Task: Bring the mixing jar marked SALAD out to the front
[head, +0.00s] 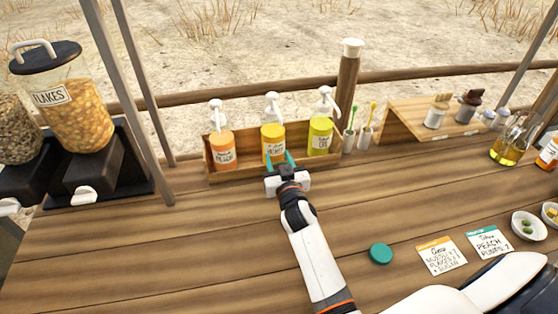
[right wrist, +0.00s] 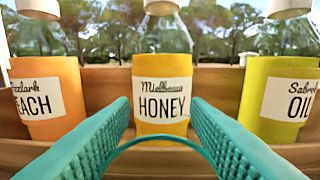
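I make out no mixing jar marked SALAD in either view. My right gripper (head: 279,160) is open, its teal fingers pointing at the yellow HONEY pump bottle (head: 273,143) in the wooden rack (head: 228,174). In the right wrist view, the HONEY bottle (right wrist: 160,100) stands upright and centred between the two fingertips, with no clear contact. A round teal lid (head: 381,253) lies flat on the counter to the right of my right arm. My left gripper is not in view.
An orange PEACH bottle (head: 222,150) and a green OIL bottle (head: 320,138) flank HONEY. Two order cards (head: 441,255) (head: 489,242) and small bowls (head: 528,226) lie at right. A FLAKES dispenser (head: 75,110) stands at left. The counter's left middle is clear.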

